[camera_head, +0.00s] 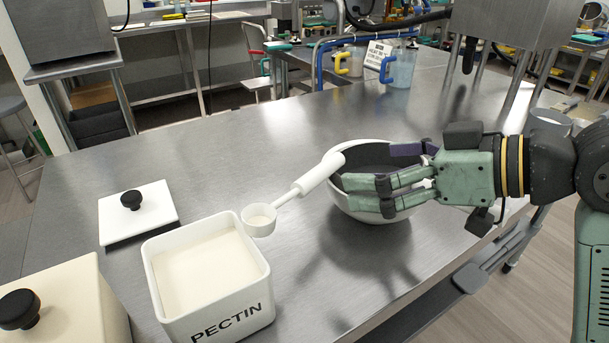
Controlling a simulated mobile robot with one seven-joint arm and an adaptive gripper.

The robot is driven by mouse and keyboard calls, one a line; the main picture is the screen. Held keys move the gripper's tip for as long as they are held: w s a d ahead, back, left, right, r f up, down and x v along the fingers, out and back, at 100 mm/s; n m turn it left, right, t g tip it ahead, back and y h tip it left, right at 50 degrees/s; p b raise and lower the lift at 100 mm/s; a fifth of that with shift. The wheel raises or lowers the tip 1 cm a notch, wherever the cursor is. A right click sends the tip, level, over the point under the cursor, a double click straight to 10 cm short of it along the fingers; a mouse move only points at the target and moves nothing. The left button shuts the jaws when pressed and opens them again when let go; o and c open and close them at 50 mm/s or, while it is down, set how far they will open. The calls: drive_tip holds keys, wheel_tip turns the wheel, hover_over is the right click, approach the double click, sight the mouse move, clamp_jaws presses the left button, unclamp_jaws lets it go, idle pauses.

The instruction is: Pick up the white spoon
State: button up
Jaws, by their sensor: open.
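The white spoon (313,179) is a scoop with a round cup at its lower left end and a thick handle rising to the right. Its cup (259,220) is beside the right rim of the white box marked PECTIN (253,306), and holds something whitish. Its handle end overlaps the left rim of a white bowl with a dark inside (371,213); I cannot tell if they touch. My gripper (374,168) comes in from the right, over the bowl. Its fingers are open and empty, just right of the handle end. They hide part of the bowl.
A white lid with a black knob (153,212) lies left of the box. A cream container with a black knob (83,300) stands at the lower left. The metal table (235,140) is clear behind the spoon.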

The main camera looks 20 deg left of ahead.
sight(320, 166)
drive_tip(key=p+x, duration=0.1)
drive_tip(key=x, duration=0.6)
drive_tip(key=shift+a+p, duration=0.3)
drive_tip(key=shift+a, duration=0.1)
drive_tip(key=c, duration=0.8)
drive_tip(key=shift+o, duration=0.2)
drive_tip(key=shift+r, duration=0.1)
